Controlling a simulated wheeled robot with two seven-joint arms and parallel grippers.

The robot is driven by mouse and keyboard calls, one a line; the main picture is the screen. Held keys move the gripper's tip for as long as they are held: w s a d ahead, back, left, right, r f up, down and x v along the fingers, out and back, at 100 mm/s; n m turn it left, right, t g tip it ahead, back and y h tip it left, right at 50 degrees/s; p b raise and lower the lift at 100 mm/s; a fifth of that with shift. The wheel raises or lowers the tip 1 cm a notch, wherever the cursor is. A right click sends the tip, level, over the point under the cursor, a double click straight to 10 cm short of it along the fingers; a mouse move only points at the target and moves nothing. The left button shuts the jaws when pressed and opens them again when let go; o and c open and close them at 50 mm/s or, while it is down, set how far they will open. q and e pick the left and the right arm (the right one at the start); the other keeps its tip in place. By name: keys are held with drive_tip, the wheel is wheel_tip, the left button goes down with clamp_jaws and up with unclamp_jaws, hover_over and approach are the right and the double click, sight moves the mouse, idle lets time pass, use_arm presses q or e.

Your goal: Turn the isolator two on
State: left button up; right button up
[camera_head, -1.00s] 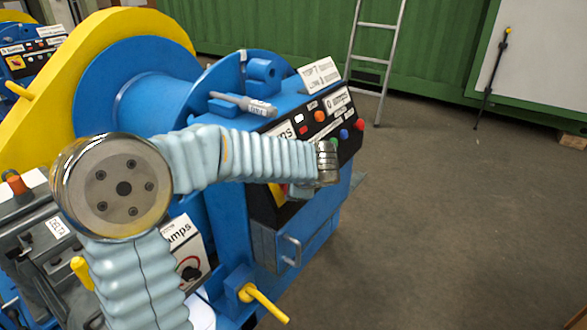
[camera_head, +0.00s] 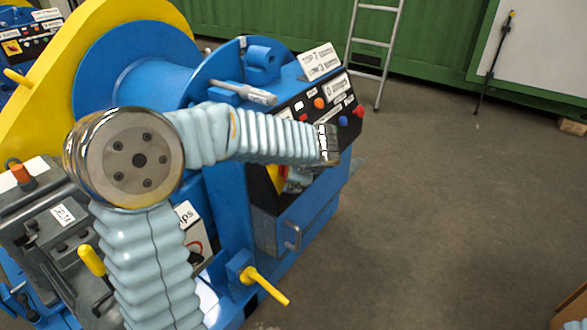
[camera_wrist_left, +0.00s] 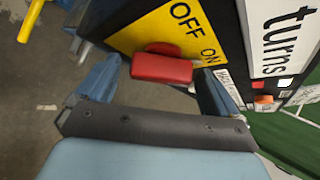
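A red isolator handle (camera_wrist_left: 162,68) sits on a yellow plate (camera_wrist_left: 150,32) marked OFF and ON in the left wrist view. The handle lies crosswise in that picture, near the OFF and ON lettering. My left gripper (camera_wrist_left: 158,84) is open, with one blue finger on each side of the handle. Whether a finger touches it I cannot tell. In the head view my left arm reaches across to the black control panel (camera_head: 345,112). A sliver of the yellow plate (camera_head: 274,176) shows there; the handle is mostly hidden by my wrist. My right gripper is out of view.
The panel is on a blue winch machine (camera_head: 225,190) with a yellow flange (camera_head: 35,95). Buttons (camera_head: 343,121) sit above my wrist. A yellow lever (camera_head: 268,287) sticks out below. Open floor (camera_head: 450,220) lies to the right; a ladder (camera_head: 375,45) stands behind.

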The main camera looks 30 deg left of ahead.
use_arm(q)
drive_tip(key=v, duration=1.3)
drive_tip(key=shift+s+d+r, duration=0.15)
drive_tip(key=shift+d+r, duration=0.05)
drive_tip(key=shift+r, duration=0.1)
drive_tip(key=shift+f, duration=0.1)
drive_tip(key=s+d+f+n+g+h, duration=0.1)
drive_tip(key=d+f+g+h, duration=0.2)
drive_tip(key=f, duration=0.7)
drive_tip(key=s+d+f+n+h, duration=0.15)
drive_tip(key=d+f, duration=0.35)
drive_tip(key=f, duration=0.5)
drive_tip(key=s+d+f+g+h, duration=0.1)
drive_tip(key=d+f+g+h, duration=0.2)
drive_tip(key=f, duration=0.7)
drive_tip(key=s+d+f+n+h, duration=0.1)
drive_tip(key=s+d+f+n, duration=0.1)
drive_tip(key=s+f+n, duration=0.4)
drive_tip(key=s+d+f+n+t+h, duration=0.1)
drive_tip(key=s+d+f+n+h, duration=0.1)
drive_tip(key=s+f+n, duration=0.4)
wheel_tip(320, 180, down, 6)
drive_tip(key=shift+r, duration=0.1)
